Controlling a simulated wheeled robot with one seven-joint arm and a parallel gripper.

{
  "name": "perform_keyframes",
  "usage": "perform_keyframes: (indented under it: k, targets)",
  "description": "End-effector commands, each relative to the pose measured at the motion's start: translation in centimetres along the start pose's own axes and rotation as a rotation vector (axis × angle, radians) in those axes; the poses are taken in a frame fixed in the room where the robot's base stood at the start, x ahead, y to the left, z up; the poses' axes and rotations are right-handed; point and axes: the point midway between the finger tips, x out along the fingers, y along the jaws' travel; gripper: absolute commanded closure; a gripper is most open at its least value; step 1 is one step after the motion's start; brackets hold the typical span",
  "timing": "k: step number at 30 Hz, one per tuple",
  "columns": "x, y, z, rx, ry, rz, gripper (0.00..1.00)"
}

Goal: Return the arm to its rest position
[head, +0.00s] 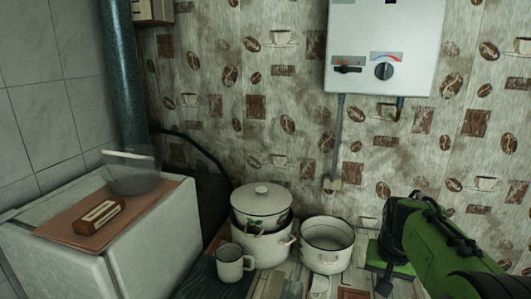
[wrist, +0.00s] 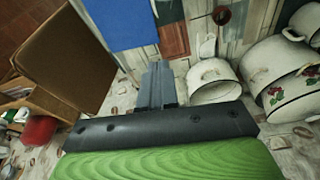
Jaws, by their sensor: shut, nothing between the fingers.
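My green arm comes in from the right in the head view, with my dark gripper (head: 385,283) pointing down at the lower right. In the wrist view, the gripper's fingers (wrist: 158,82) are together with nothing between them. The gripper is to the right of the open white enamel pot (head: 327,245) and apart from it. In the wrist view, a white pot (wrist: 213,75) lies to the right of the fingers.
A lidded pot (head: 262,203) sits stacked on another white pot (head: 262,248). A white cabinet (head: 140,245) with a brown board is at left. A wall heater (head: 385,48) hangs above. A brown padded panel (wrist: 65,50) shows in the wrist view.

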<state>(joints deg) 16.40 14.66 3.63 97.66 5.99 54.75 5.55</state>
Motion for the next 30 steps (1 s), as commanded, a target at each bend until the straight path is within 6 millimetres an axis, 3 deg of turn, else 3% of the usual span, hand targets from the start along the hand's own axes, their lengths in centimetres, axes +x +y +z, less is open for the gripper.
perform_keyframes:
  k: [1, 3, 6, 9, 13, 18, 30]
  targets:
    - [-2.7, -0.7, 2.3, -0.046, 0.034, -0.011, 1.00]
    - [-5.4, -1.4, 5.8, -0.105, 0.075, -0.026, 1.00]
    - [-8.2, -1.8, 11.2, -0.191, 0.131, -0.054, 1.00]
    - [-9.6, -1.6, 16.6, -0.270, 0.185, -0.088, 1.00]
    - [-9.6, -1.1, 22.0, -0.350, 0.238, -0.128, 1.00]
    - [-9.0, -0.8, 24.6, -0.392, 0.261, -0.150, 1.00]
    - [-9.0, -0.7, 24.5, -0.391, 0.260, -0.149, 1.00]
